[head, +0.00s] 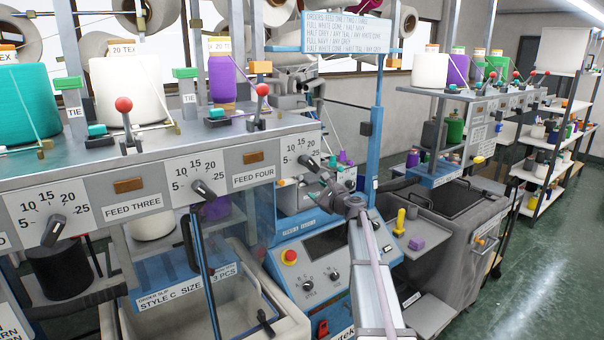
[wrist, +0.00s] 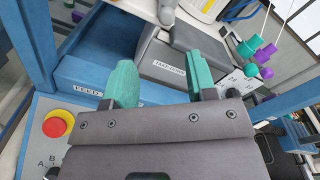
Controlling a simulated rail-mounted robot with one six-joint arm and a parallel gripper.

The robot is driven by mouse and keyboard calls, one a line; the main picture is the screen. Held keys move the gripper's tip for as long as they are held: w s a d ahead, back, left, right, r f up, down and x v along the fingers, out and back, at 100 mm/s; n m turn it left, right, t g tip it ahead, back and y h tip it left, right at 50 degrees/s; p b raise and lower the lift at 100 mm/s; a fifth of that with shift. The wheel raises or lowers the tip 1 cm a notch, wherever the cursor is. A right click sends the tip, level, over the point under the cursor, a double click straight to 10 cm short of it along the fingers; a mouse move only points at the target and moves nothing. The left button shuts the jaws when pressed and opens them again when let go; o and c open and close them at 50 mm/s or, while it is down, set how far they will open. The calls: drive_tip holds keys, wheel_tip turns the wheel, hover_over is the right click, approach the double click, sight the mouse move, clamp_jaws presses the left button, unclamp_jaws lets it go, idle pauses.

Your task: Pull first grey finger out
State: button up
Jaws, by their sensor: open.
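My gripper (wrist: 163,80) is open, with two teal fingertips apart and nothing seen between them. In the head view my gripper (head: 326,188) is small and dark, in front of the blue-framed machine. Beyond the fingertips in the wrist view is a grey box (wrist: 162,60) labelled "TAKE DOWN". A grey rounded lever or rod end (wrist: 166,14) shows above it. Small teal and purple pieces (wrist: 258,50) hang on thin lines to the right of the fingertips. I cannot single out a first grey finger with certainty; my gripper hides part of the machine.
A blue post (wrist: 38,40) stands left in the wrist view. A red button on a yellow ring (wrist: 57,124) is at lower left. The head view shows feed panels with dials (head: 204,190), a grey bin (head: 455,215) and a side shelf with a purple block (head: 417,244).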

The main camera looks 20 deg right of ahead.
sight(301, 178)
drive_tip(key=shift+m, duration=0.4)
drive_tip(key=x, duration=1.1)
drive_tip(key=shift+w+d+r, duration=0.15)
drive_tip(key=shift+d+r, duration=0.15)
drive_tip(key=shift+d, duration=0.05)
drive_tip(key=shift+c, duration=0.5)
clamp_jaws()
